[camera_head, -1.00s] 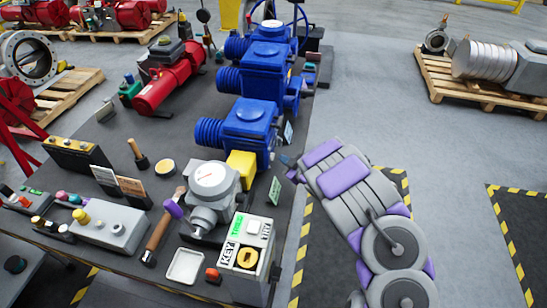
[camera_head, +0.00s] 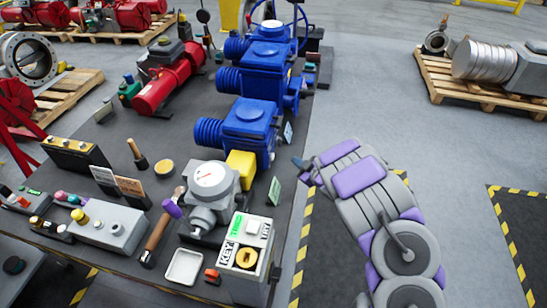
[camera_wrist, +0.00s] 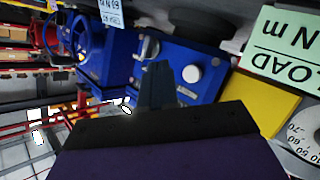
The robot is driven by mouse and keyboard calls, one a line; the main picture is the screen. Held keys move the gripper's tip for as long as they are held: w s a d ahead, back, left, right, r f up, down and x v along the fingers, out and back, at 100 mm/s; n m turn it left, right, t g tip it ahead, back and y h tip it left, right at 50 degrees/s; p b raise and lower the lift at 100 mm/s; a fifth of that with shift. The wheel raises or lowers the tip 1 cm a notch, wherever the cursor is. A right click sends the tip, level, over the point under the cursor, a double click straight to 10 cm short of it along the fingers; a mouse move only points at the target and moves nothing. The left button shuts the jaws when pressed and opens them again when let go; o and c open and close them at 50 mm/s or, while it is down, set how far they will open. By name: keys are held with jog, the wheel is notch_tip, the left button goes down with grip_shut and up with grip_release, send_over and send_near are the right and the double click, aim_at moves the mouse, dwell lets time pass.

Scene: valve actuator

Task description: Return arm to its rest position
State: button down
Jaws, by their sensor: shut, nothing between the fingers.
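My arm, grey with purple panels, stands to the right of the workbench (camera_head: 120,235) in the head view. My gripper (camera_head: 297,161) points left toward the bench from its right edge, near the green tag (camera_head: 274,191). In the wrist view my gripper (camera_wrist: 158,75) shows as dark fingers held together, with nothing between them. Beyond them are the blue valve actuators (camera_wrist: 190,68), which also stand along the bench in the head view (camera_head: 249,125). The gripper appears apart from them.
A grey gauge (camera_head: 210,190), a yellow block (camera_head: 241,167) and a key box (camera_head: 247,257) stand near the bench's right edge. A hammer (camera_head: 160,235) lies left of the gauge. The floor right of my arm is clear up to a pallet (camera_head: 470,95).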

dwell(0.4)
jog(key=w+d+r+m+h, duration=0.1)
jog(key=d+r+m+h, duration=0.1)
jog(key=d+r+h, duration=0.5)
jog(key=s+d+r+m+g+h, duration=0.5)
jog(key=s+d+r+m, duration=0.1)
jog(key=s+d+r, duration=0.55)
jog(key=s+a+r+m+g+y, duration=0.1)
jog(key=s+a+g, duration=0.2)
jog(key=s, duration=1)
jog(key=s+a+r+m+g+y, duration=0.1)
jog(key=s+a+r+g+y, duration=0.1)
jog(key=s+a, duration=0.8)
jog(key=s+a+r+m+g+y, duration=0.1)
jog(key=s+a+g, duration=0.3)
jog(key=s, duration=1.3)
jog(key=a+y, duration=0.1)
jog(key=a, duration=0.2)
jog(key=shift+s+a+r+g, duration=0.15)
jog(key=shift+s+r+g, duration=0.1)
jog(key=shift+s+g, duration=0.05)
